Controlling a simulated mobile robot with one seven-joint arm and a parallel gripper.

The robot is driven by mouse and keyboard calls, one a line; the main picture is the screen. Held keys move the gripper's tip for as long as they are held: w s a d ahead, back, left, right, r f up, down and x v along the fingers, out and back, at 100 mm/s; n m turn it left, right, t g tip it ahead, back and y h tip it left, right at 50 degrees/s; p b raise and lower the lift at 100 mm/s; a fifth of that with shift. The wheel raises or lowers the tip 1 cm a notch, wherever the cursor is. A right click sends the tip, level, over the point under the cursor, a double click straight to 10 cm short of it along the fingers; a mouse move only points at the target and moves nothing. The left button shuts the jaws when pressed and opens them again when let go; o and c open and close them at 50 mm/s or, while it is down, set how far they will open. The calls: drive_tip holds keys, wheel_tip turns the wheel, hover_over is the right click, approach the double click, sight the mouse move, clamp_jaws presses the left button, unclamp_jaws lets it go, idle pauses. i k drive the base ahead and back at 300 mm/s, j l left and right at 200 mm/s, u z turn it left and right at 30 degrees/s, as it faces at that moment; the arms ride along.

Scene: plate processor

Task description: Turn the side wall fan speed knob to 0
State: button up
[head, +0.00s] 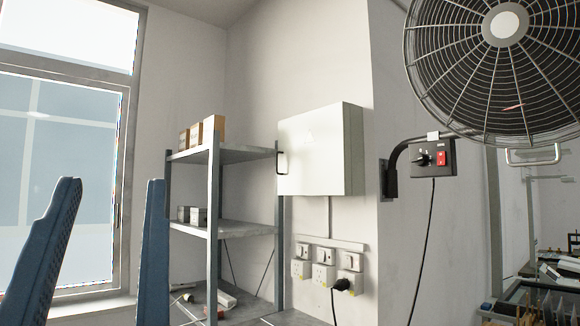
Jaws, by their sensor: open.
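The wall fan (505,26) is at the upper right, its round black cage cut off by the picture's top and right edges. Below the cage is its black control box (450,170). The fan speed knob (424,159) is a small black knob on the left of the box's face. Its markings are too small to read, so I cannot tell its setting. A red switch (441,158) sits to its right. My gripper (111,183) shows as two blue fingers at the lower left, spread apart and empty, far left of the knob and not touching anything.
A black curved bracket (391,172) holds the fan on the wall corner, and a black cord (422,245) hangs from the box. A white wall cabinet (318,150), sockets (324,270) and a grey shelf unit (213,230) stand between my gripper and the fan.

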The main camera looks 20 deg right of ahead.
sight(419, 160)
drive_tip(key=z, duration=1.4)
